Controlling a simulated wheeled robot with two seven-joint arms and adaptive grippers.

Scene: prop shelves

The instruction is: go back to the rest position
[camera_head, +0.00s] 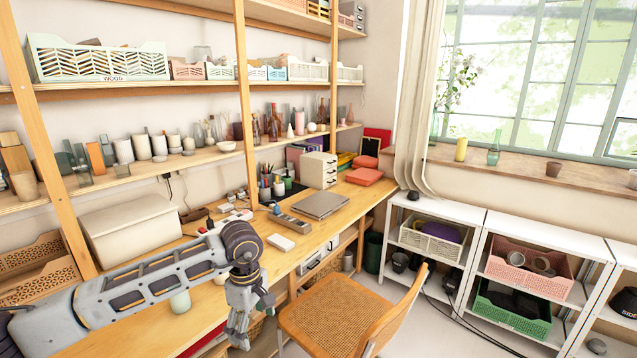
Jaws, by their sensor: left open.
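My left arm reaches in from the lower left, across the wooden desk (345,208). My left gripper (240,335) hangs pointing down at the desk's front edge, left of the chair. Its fingers are apart, and I see nothing held between them. A small rounded grey-green thing shows right beside the gripper's upper part; I cannot tell whether it is part of the gripper. My right gripper is not in view.
A cane-seat chair (330,312) stands close right of the gripper. A closed laptop (319,204), a small drawer box (318,170) and a pen holder (265,193) are on the desk. White shelves with a pink crate (545,285) stand under the window. Wooden shelf posts rise behind the arm.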

